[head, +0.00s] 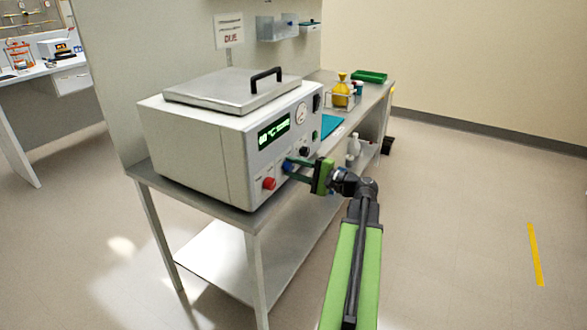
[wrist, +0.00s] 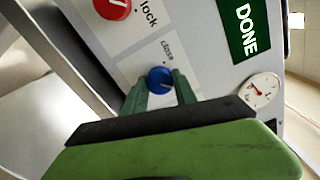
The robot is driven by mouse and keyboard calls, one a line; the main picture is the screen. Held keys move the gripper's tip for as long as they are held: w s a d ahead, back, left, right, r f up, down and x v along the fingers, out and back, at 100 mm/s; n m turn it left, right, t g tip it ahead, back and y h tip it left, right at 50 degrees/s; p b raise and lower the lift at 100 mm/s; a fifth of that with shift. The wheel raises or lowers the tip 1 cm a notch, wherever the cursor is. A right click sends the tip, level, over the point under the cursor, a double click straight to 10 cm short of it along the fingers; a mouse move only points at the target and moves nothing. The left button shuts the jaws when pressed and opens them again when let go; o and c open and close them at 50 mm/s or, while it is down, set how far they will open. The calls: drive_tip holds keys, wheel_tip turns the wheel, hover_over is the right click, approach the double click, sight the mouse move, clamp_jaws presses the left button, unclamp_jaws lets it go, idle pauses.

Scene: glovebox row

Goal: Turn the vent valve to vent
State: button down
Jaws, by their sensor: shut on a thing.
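The blue vent valve knob (wrist: 160,80) is on the front panel of a white benchtop machine (head: 195,145). It also shows in the head view (head: 288,166), partly behind my fingers. My gripper (wrist: 160,92) is shut on the knob, one green finger on each side. In the head view my gripper (head: 296,168) reaches the panel from the right. Other print around the knob is hidden by my fingers.
A red knob (head: 269,184) marked "lock" sits beside the blue one. The display (wrist: 245,28) reads "DONE" in the wrist view. A round gauge (head: 301,113) and a black knob (head: 304,151) are also on the panel. Open floor lies to the right.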

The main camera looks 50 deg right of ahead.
idle(0.4)
drive_tip(key=c, duration=1)
unclamp_jaws()
drive_tip(key=shift+s, duration=0.1)
drive_tip(key=v, duration=1.7)
drive_tip(key=shift+s, duration=0.15)
drive_tip(key=shift+f, duration=0.1)
